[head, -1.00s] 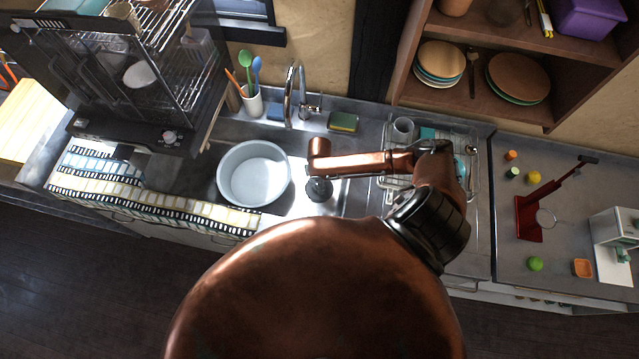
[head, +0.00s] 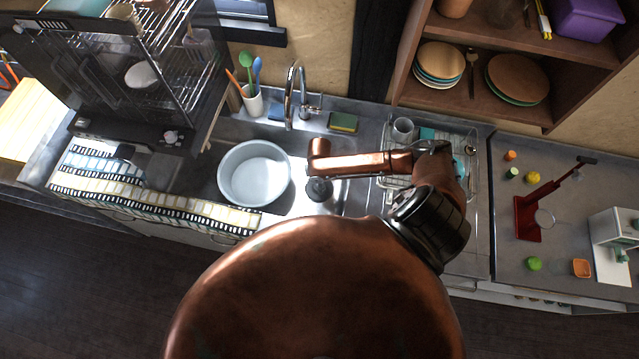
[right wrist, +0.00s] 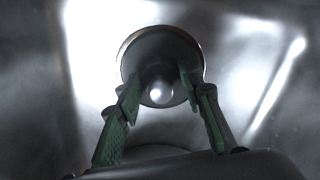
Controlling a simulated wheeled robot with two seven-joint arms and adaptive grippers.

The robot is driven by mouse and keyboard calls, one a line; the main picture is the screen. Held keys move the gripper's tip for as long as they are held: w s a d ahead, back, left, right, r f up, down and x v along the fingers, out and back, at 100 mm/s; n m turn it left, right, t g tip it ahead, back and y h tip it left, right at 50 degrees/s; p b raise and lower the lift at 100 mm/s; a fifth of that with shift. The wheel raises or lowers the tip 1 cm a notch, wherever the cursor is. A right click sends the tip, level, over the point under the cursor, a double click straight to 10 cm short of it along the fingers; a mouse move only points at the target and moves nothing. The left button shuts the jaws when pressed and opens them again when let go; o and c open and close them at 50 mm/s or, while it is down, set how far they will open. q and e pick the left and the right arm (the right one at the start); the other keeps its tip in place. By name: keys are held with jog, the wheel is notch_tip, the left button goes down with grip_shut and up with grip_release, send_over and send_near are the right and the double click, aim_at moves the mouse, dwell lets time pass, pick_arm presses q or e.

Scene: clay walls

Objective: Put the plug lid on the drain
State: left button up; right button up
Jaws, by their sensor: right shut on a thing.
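My right gripper (head: 319,190) points down over the right part of the sink. In the right wrist view its two green-padded fingers (right wrist: 159,84) stand on either side of a bright round knob (right wrist: 160,92) and are shut on it. The knob belongs to the plug lid (right wrist: 163,50), a dark round disc with a thin pale rim. The disc lies close to the metal sink floor; I cannot tell whether it touches. The drain cannot be made out clearly; the lid and gripper cover that spot. My left gripper is not in view.
A pale round basin (head: 254,174) stands in the sink just left of my right gripper. The faucet (head: 290,97) and a sponge (head: 343,122) are behind it. A dish rack (head: 468,150) stands to the right. A film-strip-patterned cloth (head: 190,211) lies at the left front.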

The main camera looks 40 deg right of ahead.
jog(key=o, duration=1.3)
jog(key=shift+r, duration=0.1)
notch_tip(320, 180, up, 12)
